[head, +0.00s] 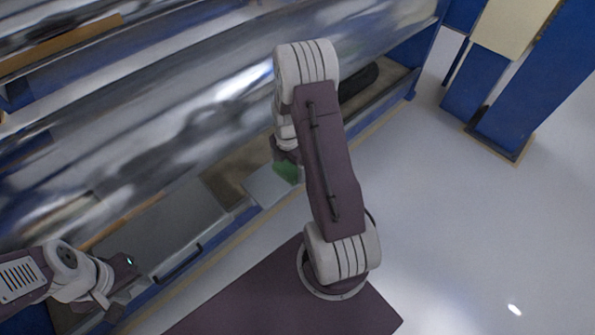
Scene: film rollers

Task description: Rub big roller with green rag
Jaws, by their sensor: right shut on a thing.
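The big roller (185,120) is a shiny metal cylinder running from the lower left to the upper right in the head view. My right gripper (286,156) is shut on the green rag (287,172), mostly hidden behind my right arm. The rag shows as a small green patch near the roller's lower edge, over a pale ledge. I cannot tell whether it touches the roller. My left gripper (108,298) is at the lower left, near a grey panel, away from the roller's middle. Its fingers are too unclear to tell whether they are open.
A grey box-like panel (165,230) with a dark handle lies below the roller. A blue frame edge (215,245) runs along the machine's front. Blue posts (520,80) stand at the upper right. The pale floor (470,220) at the right is clear.

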